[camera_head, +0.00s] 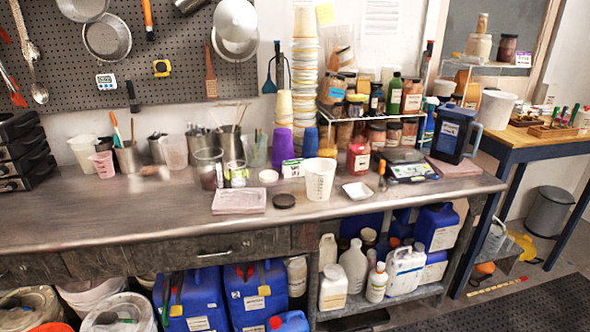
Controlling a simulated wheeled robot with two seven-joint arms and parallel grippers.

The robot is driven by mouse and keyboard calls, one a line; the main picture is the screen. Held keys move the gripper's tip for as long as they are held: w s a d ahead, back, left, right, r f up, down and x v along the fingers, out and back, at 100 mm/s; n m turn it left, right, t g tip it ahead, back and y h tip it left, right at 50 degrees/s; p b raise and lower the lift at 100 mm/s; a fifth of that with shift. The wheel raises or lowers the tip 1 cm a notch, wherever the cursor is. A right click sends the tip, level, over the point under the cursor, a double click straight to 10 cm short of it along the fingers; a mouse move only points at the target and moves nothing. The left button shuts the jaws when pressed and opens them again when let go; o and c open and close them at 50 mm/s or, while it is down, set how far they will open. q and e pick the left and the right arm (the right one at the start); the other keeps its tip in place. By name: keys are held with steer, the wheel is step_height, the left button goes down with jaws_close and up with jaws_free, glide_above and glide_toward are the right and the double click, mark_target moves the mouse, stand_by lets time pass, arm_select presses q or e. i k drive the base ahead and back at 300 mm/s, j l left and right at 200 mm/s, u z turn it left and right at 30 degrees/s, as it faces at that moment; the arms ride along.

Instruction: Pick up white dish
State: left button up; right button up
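A small square white dish (358,192) lies on the metal workbench (130,218), right of the middle of the picture. It looks empty. A white measuring beaker (319,179) stands just left of it, apart from it. A brush or tool with an orange handle (382,175) stands just to its right. Neither of my grippers shows in the head view.
A digital scale (410,171) and a blue jug (456,133) stand right of the dish. A black lid (285,201) and a shallow tray (239,201) lie to the left. A jar rack rises behind. The bench's left front is clear.

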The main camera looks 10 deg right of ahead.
mark_target(356, 191)
steer(key=i+l, duration=0.1)
steer(key=l, duration=1.45)
steer(key=i+l, duration=0.15)
steer(key=l, duration=0.6)
